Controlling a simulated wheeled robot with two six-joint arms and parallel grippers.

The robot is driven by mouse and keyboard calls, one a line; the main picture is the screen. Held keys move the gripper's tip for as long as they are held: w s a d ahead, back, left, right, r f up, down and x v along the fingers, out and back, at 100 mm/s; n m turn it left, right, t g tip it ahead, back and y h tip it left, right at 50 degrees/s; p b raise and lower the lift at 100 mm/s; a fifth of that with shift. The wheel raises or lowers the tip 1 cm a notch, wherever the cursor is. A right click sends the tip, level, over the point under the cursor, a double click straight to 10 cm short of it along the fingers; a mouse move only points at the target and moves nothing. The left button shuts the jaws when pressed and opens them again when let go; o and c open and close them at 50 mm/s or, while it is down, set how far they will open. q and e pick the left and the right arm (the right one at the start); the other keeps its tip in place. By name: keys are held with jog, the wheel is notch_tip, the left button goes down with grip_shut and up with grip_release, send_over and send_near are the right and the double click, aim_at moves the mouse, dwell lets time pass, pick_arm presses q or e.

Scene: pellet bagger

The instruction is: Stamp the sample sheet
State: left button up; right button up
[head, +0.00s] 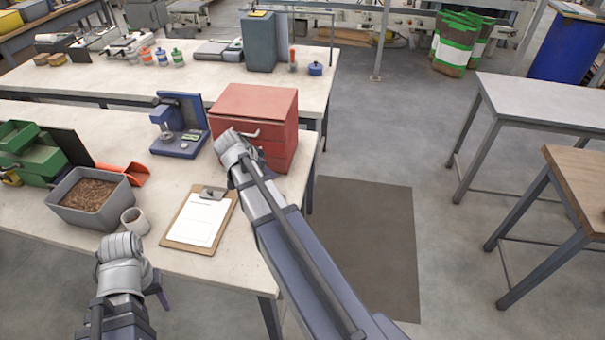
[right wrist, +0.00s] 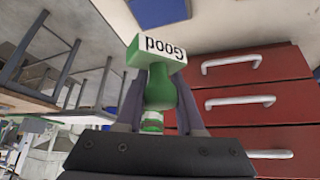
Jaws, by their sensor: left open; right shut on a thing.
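The sample sheet (head: 196,219) is white paper with printed lines on a brown clipboard (head: 176,238) at the front of the near bench. My right gripper (head: 231,141) is behind and above the clipboard, in front of the red drawer cabinet. In the right wrist view it is shut on a green stamp (right wrist: 160,88), whose white end face reads "GOOD" upside down. The stamp is hidden by the gripper in the head view. My left gripper (head: 120,246) is open and low at the bench's front edge, left of the clipboard, near a white cup (head: 134,221).
The red drawer cabinet (head: 255,105) stands at the bench's right end; its handles show in the right wrist view. A blue device (head: 180,146) with a raised lid stands left of it. A grey bin of pellets (head: 92,218) and an orange scoop (head: 135,175) are further left.

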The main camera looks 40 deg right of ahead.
jog(key=f+m+b, duration=0.1)
jog(key=d+f+m+h+b, duration=0.1)
jog(key=b, duration=0.1)
jog(key=shift+s+d+f, duration=0.1)
jog(key=shift+s+d, duration=0.15)
jog(key=shift+s, duration=0.05)
jog(key=shift+d, duration=0.1)
jog(key=shift+m, duration=0.3)
notch_tip(320, 180, down, 6)
jog(key=b, duration=0.6)
jog(key=shift+w, duration=0.1)
jog(key=shift+f+b, duration=0.4)
jog(key=shift+b, duration=0.3)
dwell(1.3)
notch_tip(320, 180, up, 7)
jog(key=p, duration=0.7)
dwell(0.3)
